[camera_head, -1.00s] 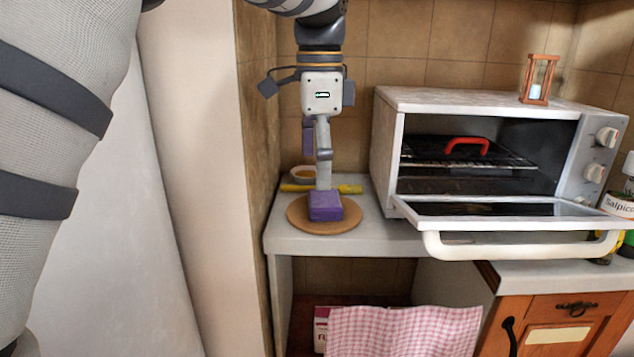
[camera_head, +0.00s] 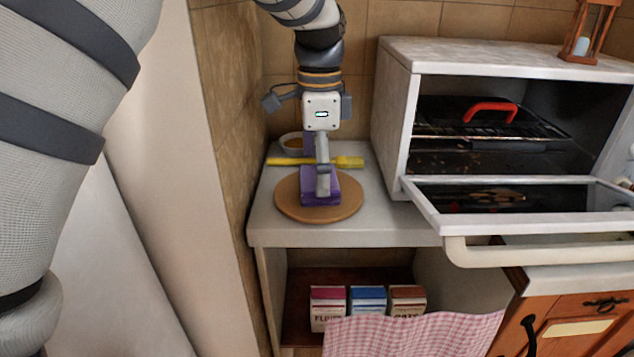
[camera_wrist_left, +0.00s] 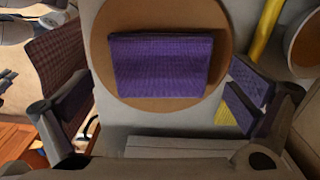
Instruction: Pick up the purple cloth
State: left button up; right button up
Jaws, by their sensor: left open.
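The purple cloth (camera_head: 331,199) lies folded flat on a round brown board (camera_head: 286,205) on the grey counter. In the left wrist view the cloth (camera_wrist_left: 160,65) shows whole on the board (camera_wrist_left: 165,12). My left gripper (camera_head: 316,170) points down above the board, and its near finger covers part of the cloth in the head view. In the left wrist view the gripper (camera_wrist_left: 160,95) is open, with a purple-padded finger on each side and nothing between the pads. I cannot tell its exact height above the cloth. My right gripper is not in view.
A yellow-handled tool (camera_head: 290,161) and a small bowl (camera_head: 291,141) lie behind the board. A toaster oven (camera_head: 395,110) with its door (camera_head: 520,228) open stands at the right. Below are several boxes (camera_head: 368,299) and a checkered cloth (camera_head: 420,333). A wall closes the left side.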

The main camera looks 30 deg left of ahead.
pick_arm(q)
jog(key=shift+f, duration=0.75)
jog(key=c, duration=1.1)
notch_tip(320, 180, up, 3)
jog(key=shift+w, duration=0.1)
jog(key=d+r, duration=0.1)
jog(key=r, duration=0.1)
jog(key=s+d+r, duration=0.1)
jog(key=d+r, duration=0.1)
jog(key=s+d+r, duration=0.1)
jog(key=r, duration=0.1)
jog(key=shift+s+d+r, duration=0.15)
jog(key=shift+s+d, duration=0.1)
jog(key=s+d+r, duration=0.1)
jog(key=d, duration=0.1)
jog(key=s+d+r, duration=0.1)
jog(key=s+d, duration=0.1)
jog(key=d, duration=0.1)
jog(key=s+d+r, duration=0.1)
jog(key=d, duration=0.1)
jog(key=shift+s+d+r, duration=0.15)
jog(key=shift+d+r, duration=0.2)
jog(key=shift+d, duration=0.05)
